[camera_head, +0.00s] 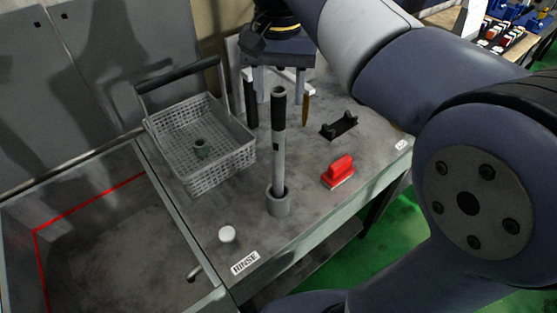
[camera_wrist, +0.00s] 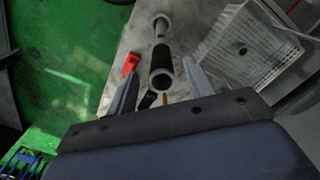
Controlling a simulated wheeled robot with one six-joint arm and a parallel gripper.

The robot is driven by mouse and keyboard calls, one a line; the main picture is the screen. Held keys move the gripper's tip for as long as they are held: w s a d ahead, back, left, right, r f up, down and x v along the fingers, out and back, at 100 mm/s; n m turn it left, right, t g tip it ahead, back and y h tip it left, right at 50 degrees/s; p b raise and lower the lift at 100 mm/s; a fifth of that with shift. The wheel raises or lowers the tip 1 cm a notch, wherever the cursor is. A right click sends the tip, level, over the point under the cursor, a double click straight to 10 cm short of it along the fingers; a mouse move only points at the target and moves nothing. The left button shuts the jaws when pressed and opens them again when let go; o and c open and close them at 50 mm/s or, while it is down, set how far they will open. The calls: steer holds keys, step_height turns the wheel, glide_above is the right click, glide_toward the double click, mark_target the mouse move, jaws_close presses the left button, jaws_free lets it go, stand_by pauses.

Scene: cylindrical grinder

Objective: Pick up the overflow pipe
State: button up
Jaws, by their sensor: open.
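The overflow pipe (camera_head: 278,150) is a slim grey tube with a black upper section and an open top. It stands upright in a round grey base (camera_head: 278,203) on the grey bench. My gripper (camera_head: 279,84) is open with its fingers pointing down, close to the pipe's top and partly behind it. In the wrist view, the pipe's open end (camera_wrist: 162,80) appears between the spread fingers of my gripper (camera_wrist: 160,78). Visible gaps separate the pipe from both fingers. Whether the top is within the fingers' depth is hard to tell.
A grey mesh basket (camera_head: 203,150) with a dark handle stands left of the pipe. A red-handled block (camera_head: 339,171) and a black bracket (camera_head: 339,126) lie to its right. A white knob (camera_head: 227,234) sits near the front. A sunken basin (camera_head: 110,245) is at left.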

mark_target(278, 111)
steer(key=shift+w+a+f+p, duration=0.1)
steer(key=shift+f+p, duration=0.25)
steer(key=shift+f, duration=2.25)
steer(key=shift+c, duration=0.5)
jaws_close()
